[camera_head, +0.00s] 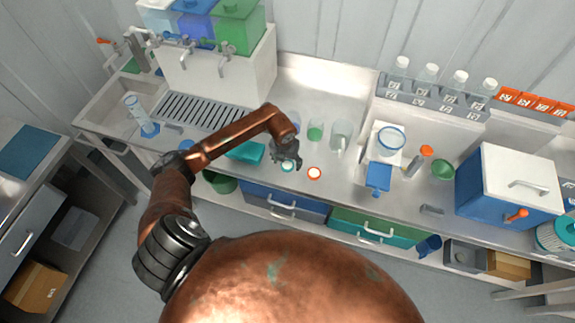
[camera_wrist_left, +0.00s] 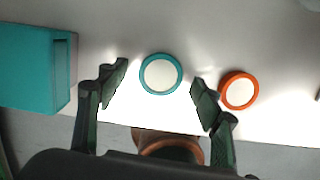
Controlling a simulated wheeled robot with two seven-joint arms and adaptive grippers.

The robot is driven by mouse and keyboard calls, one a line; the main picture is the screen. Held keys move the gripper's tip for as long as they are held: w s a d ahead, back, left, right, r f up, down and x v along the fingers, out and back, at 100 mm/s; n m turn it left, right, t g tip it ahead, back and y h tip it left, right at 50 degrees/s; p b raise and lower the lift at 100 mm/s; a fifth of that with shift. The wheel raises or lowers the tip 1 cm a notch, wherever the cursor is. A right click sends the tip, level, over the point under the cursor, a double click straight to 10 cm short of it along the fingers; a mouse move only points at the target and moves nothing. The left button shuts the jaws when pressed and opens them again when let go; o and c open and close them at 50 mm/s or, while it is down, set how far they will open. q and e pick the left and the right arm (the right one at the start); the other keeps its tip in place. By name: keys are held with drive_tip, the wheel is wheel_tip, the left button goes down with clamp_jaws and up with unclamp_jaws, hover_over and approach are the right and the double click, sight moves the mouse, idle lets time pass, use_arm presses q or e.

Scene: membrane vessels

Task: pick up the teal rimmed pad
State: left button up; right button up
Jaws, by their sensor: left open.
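The teal rimmed pad (camera_wrist_left: 160,74) is a round white disc with a teal ring, lying on the steel counter near its front edge. In the left wrist view it sits between and just beyond the fingertips of my left gripper (camera_wrist_left: 161,82), which is open and empty. In the head view the pad (camera_head: 288,166) shows partly beside my left gripper (camera_head: 287,161), whose fingers are above it. I cannot tell the exact height gap. My right gripper is not in view.
An orange rimmed pad (camera_wrist_left: 239,91) lies close to the right finger; it also shows in the head view (camera_head: 314,173). A teal box (camera_wrist_left: 38,68) stands to the left. Beakers (camera_head: 341,134) stand behind. A blue scale-like device (camera_head: 378,177) is further right.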

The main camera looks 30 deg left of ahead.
use_arm(q)
drive_tip(key=shift+w+f, duration=0.1)
drive_tip(key=shift+f, duration=0.35)
drive_tip(key=shift+c, duration=0.3)
drive_tip(key=c, duration=0.9)
drive_tip(key=shift+r, duration=0.1)
